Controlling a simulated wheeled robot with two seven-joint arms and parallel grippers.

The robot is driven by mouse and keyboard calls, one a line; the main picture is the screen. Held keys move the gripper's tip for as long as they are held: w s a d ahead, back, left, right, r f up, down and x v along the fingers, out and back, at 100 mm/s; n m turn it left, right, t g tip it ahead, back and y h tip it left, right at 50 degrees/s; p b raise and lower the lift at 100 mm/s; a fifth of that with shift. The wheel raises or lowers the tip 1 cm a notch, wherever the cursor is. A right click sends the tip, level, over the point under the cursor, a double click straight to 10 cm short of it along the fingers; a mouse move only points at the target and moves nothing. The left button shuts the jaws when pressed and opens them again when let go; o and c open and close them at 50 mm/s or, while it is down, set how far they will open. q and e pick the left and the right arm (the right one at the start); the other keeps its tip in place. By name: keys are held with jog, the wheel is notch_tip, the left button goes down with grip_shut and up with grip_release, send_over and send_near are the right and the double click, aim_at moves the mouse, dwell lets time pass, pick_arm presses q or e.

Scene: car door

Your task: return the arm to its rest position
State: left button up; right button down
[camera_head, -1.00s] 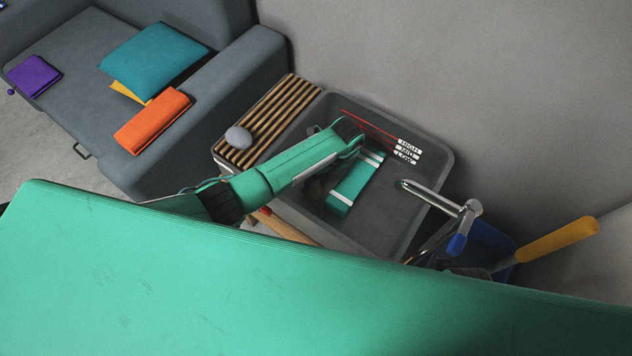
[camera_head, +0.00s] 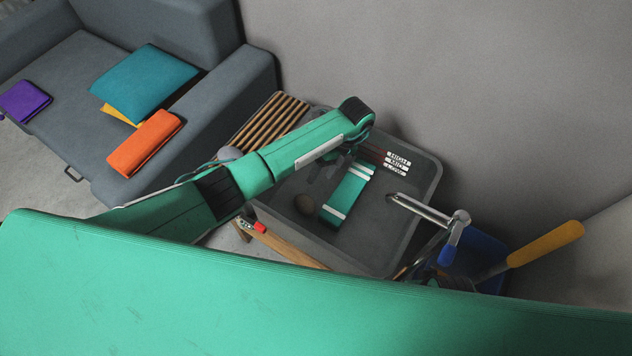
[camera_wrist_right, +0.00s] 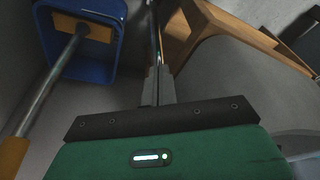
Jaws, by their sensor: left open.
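My left arm comes in from the left in the head view and bends at a dark joint above the grey bin. My left gripper (camera_head: 327,172) hangs below that joint, dark and partly hidden by the arm. It is open, apart from the arm's green links, over the bin's left part. No object shows between its fingers. My right gripper (camera_wrist_right: 158,86) shows in the right wrist view. Its two grey fingers are close together, with a thin rod-like shape beyond them that I cannot identify. The right gripper is not clear in the head view.
A yellow-handled tool (camera_head: 545,243) leans from a blue container (camera_head: 485,255). A grey sofa (camera_head: 215,95) stands left.

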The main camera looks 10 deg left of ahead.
pick_arm(q)
jog(key=shift+w+d+r, duration=0.2)
jog(key=shift+r, duration=0.35)
pick_arm(e)
jog(key=shift+f, duration=0.45)
